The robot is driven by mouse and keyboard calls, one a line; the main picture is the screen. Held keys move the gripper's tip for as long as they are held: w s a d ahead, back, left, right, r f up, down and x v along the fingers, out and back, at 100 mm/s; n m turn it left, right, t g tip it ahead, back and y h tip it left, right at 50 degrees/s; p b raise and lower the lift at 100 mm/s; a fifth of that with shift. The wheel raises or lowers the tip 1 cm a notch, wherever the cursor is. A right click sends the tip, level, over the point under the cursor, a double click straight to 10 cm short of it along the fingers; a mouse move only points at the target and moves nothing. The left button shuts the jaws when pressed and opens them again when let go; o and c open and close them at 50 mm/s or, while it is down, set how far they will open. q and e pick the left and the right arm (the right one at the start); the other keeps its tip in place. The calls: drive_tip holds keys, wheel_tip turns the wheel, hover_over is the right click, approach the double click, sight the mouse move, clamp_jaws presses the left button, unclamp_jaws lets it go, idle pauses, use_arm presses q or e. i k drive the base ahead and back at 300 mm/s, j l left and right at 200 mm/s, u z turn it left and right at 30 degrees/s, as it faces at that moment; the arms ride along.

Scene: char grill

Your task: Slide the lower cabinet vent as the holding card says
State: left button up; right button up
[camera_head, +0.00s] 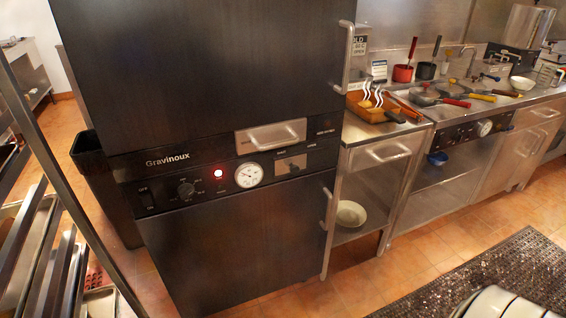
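A tall dark cabinet (245,235) marked Gravinoux stands left of centre, with an upper and a lower door, both looking shut. Its control band carries a lit red lamp (218,173), a round white dial (249,175), a knob (186,189) and a small metal plate (291,164) that may be the lower vent slide; its setting is too small to tell. Above it is a metal panel with a bar handle (271,137). A card (360,44) on the wall, partly hidden by the upper door handle, seems to end in "OPEN". Neither gripper is in view.
A steel counter to the right holds an orange tray (374,108), several pans and a small sign (379,70). A bowl (350,214) sits on the shelf below. A metal rack (45,230) stands at left. Tiled floor before the cabinet is clear; a dark mat (495,272) lies right.

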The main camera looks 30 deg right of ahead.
sight(292, 165)
drive_tip(key=i+l+z, duration=0.1)
drive_tip(key=l+z, duration=0.35)
drive_tip(key=i+l+z, duration=0.2)
drive_tip(key=z, duration=0.25)
drive_tip(key=i+l+z, duration=0.25)
drive_tip(key=z, duration=0.25)
drive_tip(key=l, duration=0.1)
